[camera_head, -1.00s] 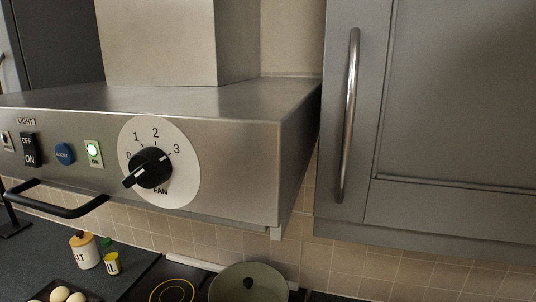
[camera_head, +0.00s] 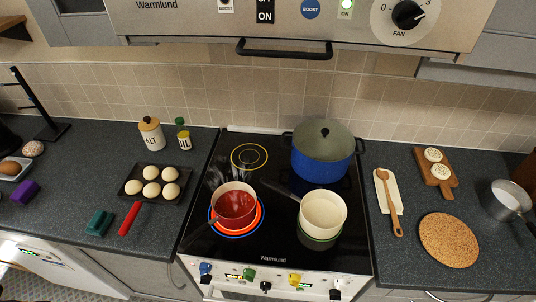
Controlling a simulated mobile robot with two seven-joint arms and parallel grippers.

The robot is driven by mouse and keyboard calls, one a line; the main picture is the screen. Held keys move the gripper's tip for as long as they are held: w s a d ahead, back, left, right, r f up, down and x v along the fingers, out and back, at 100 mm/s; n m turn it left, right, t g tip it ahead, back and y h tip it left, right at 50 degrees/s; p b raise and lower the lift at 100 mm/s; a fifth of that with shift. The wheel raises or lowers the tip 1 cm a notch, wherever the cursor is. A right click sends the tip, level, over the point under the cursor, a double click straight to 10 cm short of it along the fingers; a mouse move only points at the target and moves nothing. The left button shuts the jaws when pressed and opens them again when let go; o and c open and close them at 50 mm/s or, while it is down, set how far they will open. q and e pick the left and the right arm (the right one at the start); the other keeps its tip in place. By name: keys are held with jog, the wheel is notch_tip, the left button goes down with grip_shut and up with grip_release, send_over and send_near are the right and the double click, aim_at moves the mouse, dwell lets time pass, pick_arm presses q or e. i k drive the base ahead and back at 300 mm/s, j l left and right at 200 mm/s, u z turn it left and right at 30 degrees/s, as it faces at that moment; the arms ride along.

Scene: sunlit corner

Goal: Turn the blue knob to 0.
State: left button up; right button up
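The blue knob (camera_head: 206,268) sits at the left end of the cooker's white front panel (camera_head: 225,275), low in the head view. It is small in the picture, and I cannot read its setting. To its right on the panel are a green knob (camera_head: 249,274), a black knob (camera_head: 265,286), a yellow knob (camera_head: 295,279) and a dark knob (camera_head: 336,294) near the right end. Neither of my grippers shows in the head view.
A red-filled pan (camera_head: 236,206) stands on a glowing ring at the hob's front left, its handle pointing toward the front edge. A cream pan (camera_head: 323,212) and blue pot (camera_head: 322,158) stand to the right. An egg tray (camera_head: 155,184) is on the left counter.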

aim_at(205, 267)
jog(key=k+j, duration=0.2)
jog(key=k, duration=0.3)
jog(key=k+l+u, duration=0.45)
jog(key=k+l, duration=0.85)
